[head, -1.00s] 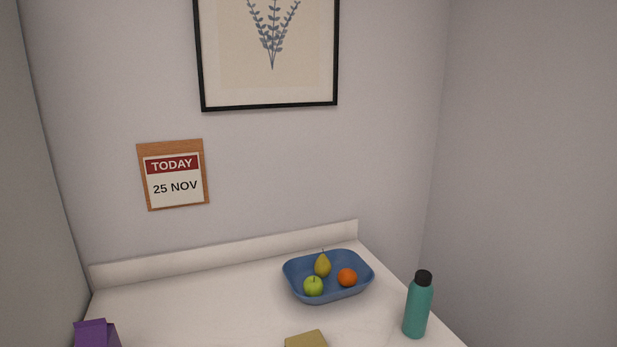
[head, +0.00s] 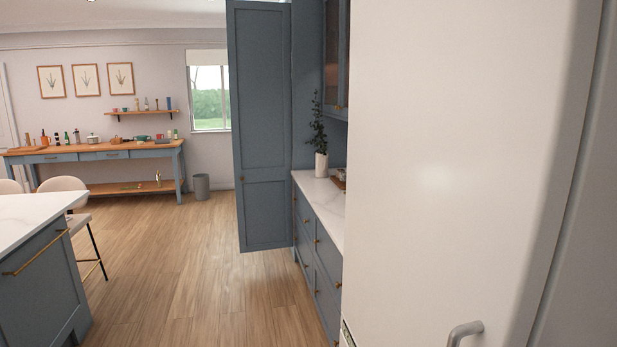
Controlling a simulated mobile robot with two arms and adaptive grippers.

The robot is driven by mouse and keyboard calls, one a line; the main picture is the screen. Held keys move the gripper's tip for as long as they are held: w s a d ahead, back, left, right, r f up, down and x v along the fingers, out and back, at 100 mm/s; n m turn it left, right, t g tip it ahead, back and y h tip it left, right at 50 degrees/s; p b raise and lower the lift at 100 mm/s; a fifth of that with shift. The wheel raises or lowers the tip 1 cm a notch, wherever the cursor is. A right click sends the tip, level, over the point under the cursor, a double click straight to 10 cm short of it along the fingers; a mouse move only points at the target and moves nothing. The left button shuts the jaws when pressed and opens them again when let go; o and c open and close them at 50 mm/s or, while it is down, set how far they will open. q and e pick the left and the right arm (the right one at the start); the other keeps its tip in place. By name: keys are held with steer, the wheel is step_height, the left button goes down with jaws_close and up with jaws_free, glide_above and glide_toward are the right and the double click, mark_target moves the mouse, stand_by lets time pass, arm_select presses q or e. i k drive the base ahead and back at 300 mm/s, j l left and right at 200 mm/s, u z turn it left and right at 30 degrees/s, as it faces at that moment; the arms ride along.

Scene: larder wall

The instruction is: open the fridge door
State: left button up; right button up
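A tall white fridge door (head: 450,160) fills much of the right half of the head view, very close. A grey curved handle (head: 465,332) shows on it at the bottom edge of the picture, with its lower part cut off. I cannot tell for sure from this angle whether the door is fully shut. Neither of my grippers is in view.
A tall blue cabinet door (head: 262,130) stands out into the room beyond the fridge. A marble counter (head: 325,205) with a potted plant (head: 320,145) runs over drawers. An island (head: 40,255) and a stool stand left; the wooden floor (head: 200,270) between is clear.

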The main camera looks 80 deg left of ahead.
mark_target(465, 121)
steer(key=u, duration=2.15)
